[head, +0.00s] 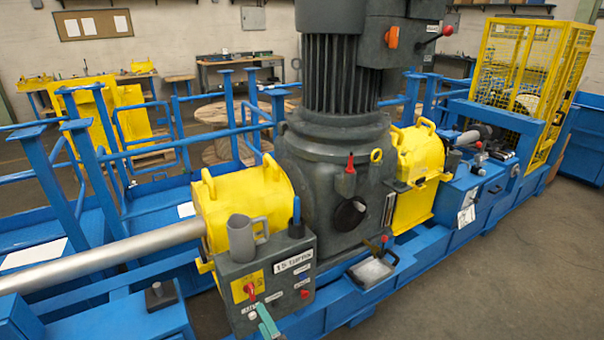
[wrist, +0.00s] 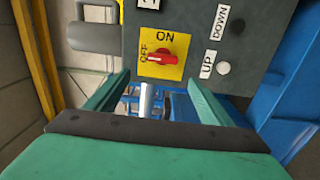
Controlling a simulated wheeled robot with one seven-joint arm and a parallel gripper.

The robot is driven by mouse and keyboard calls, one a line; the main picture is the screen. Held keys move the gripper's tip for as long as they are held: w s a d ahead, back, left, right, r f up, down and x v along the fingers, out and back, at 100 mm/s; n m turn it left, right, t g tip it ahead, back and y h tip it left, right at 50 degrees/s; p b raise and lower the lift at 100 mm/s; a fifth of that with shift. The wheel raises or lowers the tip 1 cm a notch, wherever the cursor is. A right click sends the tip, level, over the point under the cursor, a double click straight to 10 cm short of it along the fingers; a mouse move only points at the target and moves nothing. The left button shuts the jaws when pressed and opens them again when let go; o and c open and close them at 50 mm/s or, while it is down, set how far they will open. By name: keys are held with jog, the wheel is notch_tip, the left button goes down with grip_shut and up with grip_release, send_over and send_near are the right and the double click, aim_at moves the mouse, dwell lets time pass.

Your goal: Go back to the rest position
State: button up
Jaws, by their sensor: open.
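My gripper (head: 267,322) is at the bottom edge of the head view, in front of the dark control box (head: 284,265). Only its teal end shows there. In the wrist view its two teal fingers (wrist: 155,86) stand apart with nothing between them. The red switch (wrist: 160,58) sits on a yellow ON/OFF plate (wrist: 176,71), just beyond and above the fingertips, apart from them. The red switch also shows in the head view (head: 250,291), above my gripper.
A grey mug (head: 241,239) and a blue-handled tool (head: 296,220) stand on the control box. A tray (head: 371,271) sits right of it. The large grey motor housing (head: 333,150) and blue rails (head: 50,190) stand behind. Open floor (head: 530,270) lies at the right.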

jog(key=s+a+r+m+t+h, duration=0.1)
jog(key=s+r+m+t+h, duration=0.1)
jog(key=s+m, duration=0.55)
jog(key=s+a+r+m+t+h, duration=0.1)
jog(key=s+r+m+t+h, duration=0.3)
jog(key=s, duration=0.6)
jog(key=s+d+r+m+g+h, duration=0.1)
jog(key=s+d+m, duration=0.3)
jog(key=s, duration=0.6)
jog(key=s+d+r+m+g+h, duration=0.1)
jog(key=s+d+r+m+g, duration=0.1)
jog(key=s+d+m, duration=0.2)
jog(key=s+d+r+m+g+h, duration=0.2)
jog(key=s+d+m, duration=0.3)
jog(key=s+d, duration=0.4)
jog(key=shift+s+g, duration=0.3)
jog(key=shift+s, duration=3.2)
jog(key=shift+s+r, duration=0.1)
